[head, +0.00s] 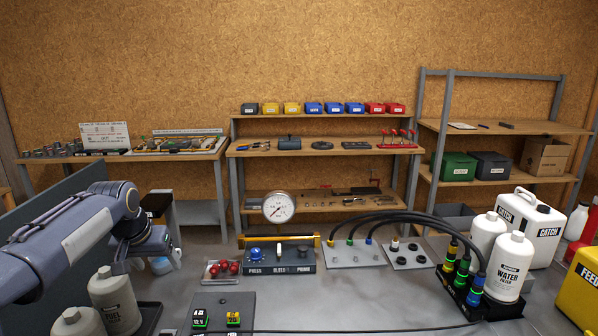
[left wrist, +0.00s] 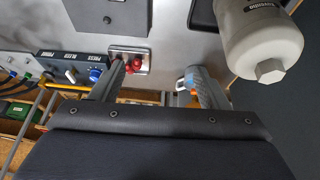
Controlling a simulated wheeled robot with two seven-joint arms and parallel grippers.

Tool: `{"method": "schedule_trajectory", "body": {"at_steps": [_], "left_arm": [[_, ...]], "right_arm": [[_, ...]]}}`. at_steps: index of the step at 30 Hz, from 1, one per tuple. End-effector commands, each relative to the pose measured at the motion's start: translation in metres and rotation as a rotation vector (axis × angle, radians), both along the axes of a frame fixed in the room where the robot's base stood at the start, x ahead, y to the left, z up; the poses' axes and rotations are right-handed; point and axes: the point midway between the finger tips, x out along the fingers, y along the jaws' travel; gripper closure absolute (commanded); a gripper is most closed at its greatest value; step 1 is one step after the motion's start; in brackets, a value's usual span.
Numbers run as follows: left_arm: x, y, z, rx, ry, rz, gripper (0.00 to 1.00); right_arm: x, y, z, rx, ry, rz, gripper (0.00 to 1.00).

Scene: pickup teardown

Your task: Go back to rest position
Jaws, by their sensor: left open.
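My left arm comes in from the left in the head view, and my left gripper (head: 160,256) hangs at its end, past the near left part of the grey bench. It is small and partly hidden by my own wrist there. In the left wrist view my left gripper (left wrist: 157,75) shows two fingers spread apart, with nothing held between them. A tray of red knobs (left wrist: 132,61) lies beyond the finger on the picture's left. My right gripper is in neither view.
The grey bench (head: 290,300) carries a gauge (head: 279,207), a control panel (head: 282,259), red knobs (head: 222,268) and black hoses (head: 390,218). Fuel filters (head: 114,299) stand below my left arm. White filters (head: 509,267) and a yellow container (head: 582,285) stand at right. Shelves line the back wall.

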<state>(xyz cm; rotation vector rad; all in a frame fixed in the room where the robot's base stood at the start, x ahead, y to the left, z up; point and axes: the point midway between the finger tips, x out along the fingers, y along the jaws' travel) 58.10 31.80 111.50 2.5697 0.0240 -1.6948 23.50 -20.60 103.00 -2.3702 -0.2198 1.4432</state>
Motion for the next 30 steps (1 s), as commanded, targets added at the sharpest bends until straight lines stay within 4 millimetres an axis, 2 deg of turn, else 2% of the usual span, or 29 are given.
{"method": "schedule_trajectory", "body": {"at_steps": [8, 11, 14, 15, 18, 21, 25, 30], "left_arm": [[-0.082, -0.014, 0.015, -0.076, -0.024, -0.006, 0.31], [-0.13, -0.025, 0.015, -0.121, -0.037, -0.006, 0.31], [-0.189, -0.042, 0.004, -0.174, -0.05, -0.005, 0.31], [-0.212, -0.049, -0.003, -0.197, -0.056, -0.003, 0.31], [-0.264, -0.07, -0.025, -0.249, -0.067, 0.004, 0.31], [-0.303, -0.088, -0.049, -0.29, -0.076, 0.01, 0.31], [-0.334, -0.104, -0.074, -0.326, -0.081, 0.018, 0.31], [-0.347, -0.112, -0.086, -0.341, -0.081, 0.021, 0.31]], "right_arm": [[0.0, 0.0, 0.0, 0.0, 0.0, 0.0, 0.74], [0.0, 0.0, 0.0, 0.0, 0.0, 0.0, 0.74], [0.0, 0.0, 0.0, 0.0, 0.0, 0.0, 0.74], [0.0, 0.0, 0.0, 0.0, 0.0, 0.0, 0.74], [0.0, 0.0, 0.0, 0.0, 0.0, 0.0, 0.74], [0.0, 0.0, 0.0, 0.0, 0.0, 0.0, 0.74], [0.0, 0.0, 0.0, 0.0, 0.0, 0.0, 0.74], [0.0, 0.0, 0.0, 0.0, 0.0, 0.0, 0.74]]}}
